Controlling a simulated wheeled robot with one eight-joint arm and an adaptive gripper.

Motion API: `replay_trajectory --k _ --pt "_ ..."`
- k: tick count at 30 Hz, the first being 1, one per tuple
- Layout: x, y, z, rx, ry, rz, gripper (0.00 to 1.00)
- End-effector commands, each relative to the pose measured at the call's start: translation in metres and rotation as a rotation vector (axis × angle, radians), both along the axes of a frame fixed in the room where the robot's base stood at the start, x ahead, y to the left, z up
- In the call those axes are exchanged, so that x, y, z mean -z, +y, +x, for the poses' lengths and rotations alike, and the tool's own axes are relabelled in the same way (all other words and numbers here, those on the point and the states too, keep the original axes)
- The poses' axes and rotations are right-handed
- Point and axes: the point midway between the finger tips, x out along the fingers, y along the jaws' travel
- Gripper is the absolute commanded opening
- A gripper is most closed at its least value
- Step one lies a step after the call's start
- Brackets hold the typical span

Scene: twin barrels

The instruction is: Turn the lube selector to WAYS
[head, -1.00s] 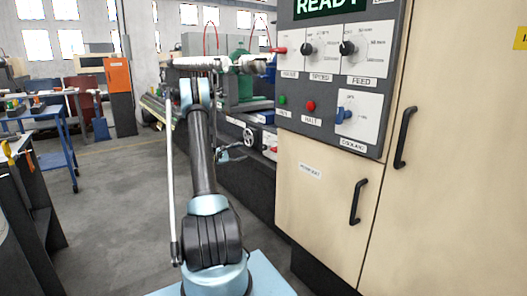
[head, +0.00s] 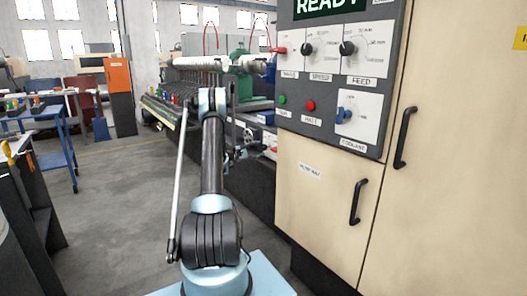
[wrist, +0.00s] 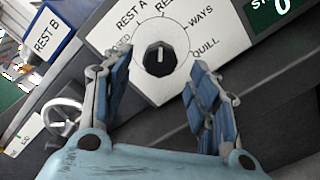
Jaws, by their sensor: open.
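The lube selector is a black round knob (wrist: 160,58) on a white dial plate (wrist: 178,88) in the wrist view. Its pale mark points up in the picture, roughly toward a cut-off label beginning "RE". The WAYS label (wrist: 200,15) is up and right of the knob, above QUILL. My gripper (wrist: 160,62) is open, with one blue-padded finger on each side of the knob in the picture. I see a gap on both sides; whether the fingertips reach the knob's depth is unclear. In the head view I cannot make out the selector.
A REST B sign (wrist: 46,38) and a metal handwheel (wrist: 62,118) are at the left of the wrist view. In the head view, a control cabinet (head: 318,215) with knobs and handles stands right of my arm. Open floor (head: 120,220) lies to the left.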

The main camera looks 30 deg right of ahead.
Motion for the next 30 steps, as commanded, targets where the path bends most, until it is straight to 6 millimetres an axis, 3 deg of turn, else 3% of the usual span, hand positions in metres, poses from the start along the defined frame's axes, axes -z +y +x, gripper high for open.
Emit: replay_trajectory --k 3,9,23,29,30 --pt "0.000 -0.021 0.001 0.001 0.000 0.000 0.54" --pt "0.000 -0.044 0.004 0.000 0.000 0.000 0.54" --pt "0.000 -0.054 0.004 0.000 0.000 0.000 0.54" --pt "0.000 -0.054 0.004 0.000 0.000 0.000 0.09" --pt "0.000 -0.054 0.004 0.000 0.000 0.000 0.09"
